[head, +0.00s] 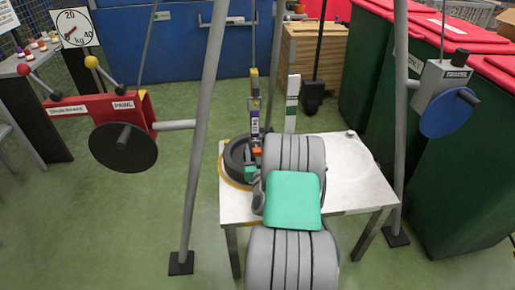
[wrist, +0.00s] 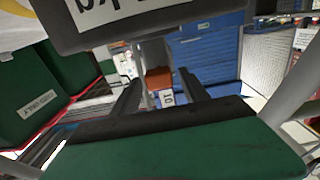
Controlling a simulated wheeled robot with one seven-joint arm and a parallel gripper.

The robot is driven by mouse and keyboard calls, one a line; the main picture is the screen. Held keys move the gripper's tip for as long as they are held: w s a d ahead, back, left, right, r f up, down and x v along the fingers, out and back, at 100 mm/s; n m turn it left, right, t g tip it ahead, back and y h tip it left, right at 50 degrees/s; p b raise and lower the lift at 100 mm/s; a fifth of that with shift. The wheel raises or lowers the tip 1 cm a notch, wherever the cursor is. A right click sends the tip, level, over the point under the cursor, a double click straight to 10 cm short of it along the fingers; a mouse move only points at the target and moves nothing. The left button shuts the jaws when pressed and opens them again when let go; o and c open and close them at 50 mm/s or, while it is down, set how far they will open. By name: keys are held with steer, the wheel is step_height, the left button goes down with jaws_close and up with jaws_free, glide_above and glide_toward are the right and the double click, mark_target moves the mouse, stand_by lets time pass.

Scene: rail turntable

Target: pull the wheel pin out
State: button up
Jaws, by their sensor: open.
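No part labelled as a wheel pin can be made out. At the left, a dark round wheel (head: 112,152) with a short peg on its face sits on a red bracket (head: 75,112), which bears a PAWL label. At the right, a blue wheel (head: 447,116) with a dark peg (head: 468,97) is fixed to a grey box (head: 441,85) on a frame leg. My gripper (wrist: 162,76) is open in the wrist view, its two dark fingers apart, with nothing seen held. In the head view my arm hides most of it, over the table's left part.
A white table (head: 345,170) stands under my arm, with a dark round weight (head: 238,158) at its left. Grey frame legs (head: 202,140) rise on both sides. Green bins with red lids (head: 475,45) line the right. A wooden cabinet (head: 312,50) stands behind. The left floor is clear.

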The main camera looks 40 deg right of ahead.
steer(key=shift+w+d, duration=0.1)
steer(key=shift+w, duration=0.05)
steer(key=shift+c, duration=0.4)
jaws_close()
stand_by(1.0)
